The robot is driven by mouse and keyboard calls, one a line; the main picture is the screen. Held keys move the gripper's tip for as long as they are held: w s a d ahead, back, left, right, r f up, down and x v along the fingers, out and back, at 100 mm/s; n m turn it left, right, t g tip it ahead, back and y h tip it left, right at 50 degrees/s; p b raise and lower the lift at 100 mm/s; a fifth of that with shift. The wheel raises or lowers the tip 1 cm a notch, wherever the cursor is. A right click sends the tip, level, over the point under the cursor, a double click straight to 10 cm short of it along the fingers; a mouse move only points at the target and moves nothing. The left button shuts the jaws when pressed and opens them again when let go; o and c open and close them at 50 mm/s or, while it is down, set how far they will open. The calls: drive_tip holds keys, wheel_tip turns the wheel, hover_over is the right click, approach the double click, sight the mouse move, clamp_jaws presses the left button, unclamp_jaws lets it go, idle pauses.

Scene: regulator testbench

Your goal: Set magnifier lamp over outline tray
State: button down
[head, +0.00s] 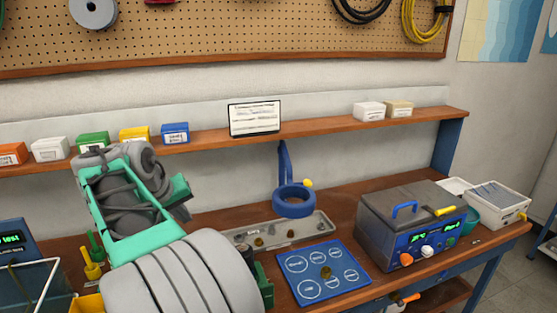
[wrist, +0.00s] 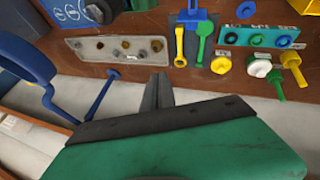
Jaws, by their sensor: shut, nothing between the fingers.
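The magnifier lamp (head: 293,203) is a blue ring on a blue arm with a yellow knob. In the head view its ring appears above the grey parts tray's back edge, behind the outline board. The lamp (wrist: 22,58) also shows at the left of the wrist view. The outline tray (head: 306,290), a blue board with white ring outlines, lies at the bench front with a small brass-coloured part on it. Its corner (wrist: 70,13) shows at the wrist view's top left. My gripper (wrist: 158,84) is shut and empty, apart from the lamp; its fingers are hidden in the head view.
A grey tray (head: 318,236) of small parts lies behind the board. A grey-blue test unit (head: 385,222) stands to the right. Coloured tools (wrist: 202,40) and a socket strip (wrist: 232,37) lie beyond my gripper. A wall shelf (head: 310,123) with boxes runs behind the bench.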

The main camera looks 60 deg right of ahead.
sight(289, 171)
drive_tip(key=s+d+r+m+g+h+p, duration=0.1)
drive_tip(key=s+d+r+m+g+p, duration=0.15)
drive_tip(key=s+d+r, duration=0.4)
drive_tip(key=s+d+r+m+g+p, duration=0.1)
drive_tip(key=s+d+r+m, duration=0.2)
drive_tip(key=d, duration=0.6)
drive_tip(key=s+d+f+b, duration=0.2)
drive_tip(key=s+d+f, duration=0.4)
drive_tip(key=d+f, duration=0.2)
drive_tip(key=shift+b, duration=0.35)
